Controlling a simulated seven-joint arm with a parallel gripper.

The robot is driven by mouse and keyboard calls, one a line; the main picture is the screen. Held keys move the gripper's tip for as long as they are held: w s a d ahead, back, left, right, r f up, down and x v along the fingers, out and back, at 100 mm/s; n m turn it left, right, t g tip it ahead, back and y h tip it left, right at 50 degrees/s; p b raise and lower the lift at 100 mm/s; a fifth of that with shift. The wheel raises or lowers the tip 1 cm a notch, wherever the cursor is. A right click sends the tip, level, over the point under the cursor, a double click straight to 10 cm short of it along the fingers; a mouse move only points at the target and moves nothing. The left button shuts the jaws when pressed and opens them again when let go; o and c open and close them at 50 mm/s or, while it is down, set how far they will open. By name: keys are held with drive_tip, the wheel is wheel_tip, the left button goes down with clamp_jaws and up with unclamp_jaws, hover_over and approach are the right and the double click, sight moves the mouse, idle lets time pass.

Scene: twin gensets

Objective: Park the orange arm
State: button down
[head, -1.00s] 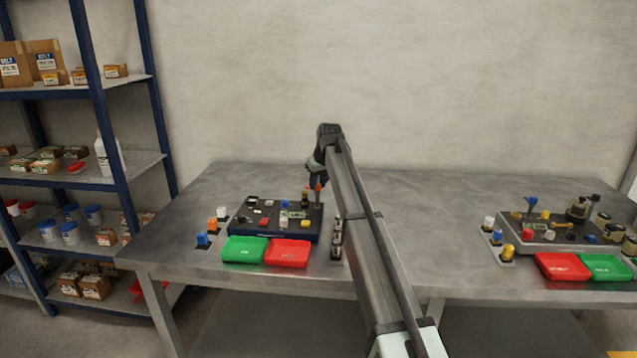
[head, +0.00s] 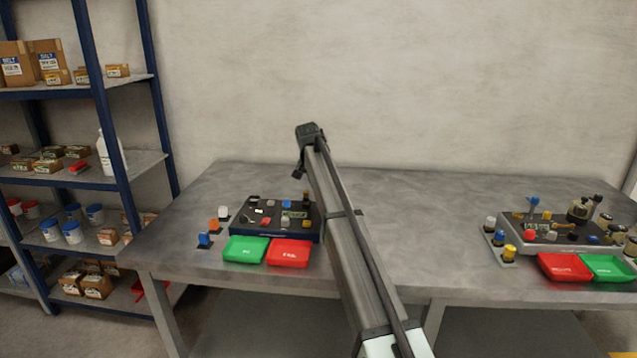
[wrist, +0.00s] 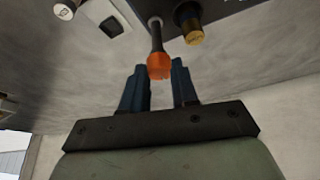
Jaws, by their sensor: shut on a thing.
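In the wrist view the orange arm (wrist: 158,66) is a dark rod with an orange knob at its end. The knob sits between the fingertips of my gripper (wrist: 159,72), which is shut on it. The rod runs up from the knob to a pale fitting near a dark unit. In the head view the left genset (head: 248,224), a dark panel with several coloured parts, stands on the bench. There I cannot make out the orange arm or my fingertips; my own arm covers that area.
A green tray (head: 246,250) and a red tray (head: 289,253) lie in front of the left genset. Blue, orange and white parts stand at its left. A gold-capped dark part (wrist: 190,27) is close beside the rod. A second genset (head: 550,232) stands far right; the bench between is clear.

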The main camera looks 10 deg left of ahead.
drive_tip(key=shift+m, duration=0.6)
drive_tip(key=c, duration=0.9)
unclamp_jaws()
drive_tip(key=v, duration=1.3)
drive_tip(key=shift+a+r, duration=0.35)
drive_tip(key=shift+r, duration=0.05)
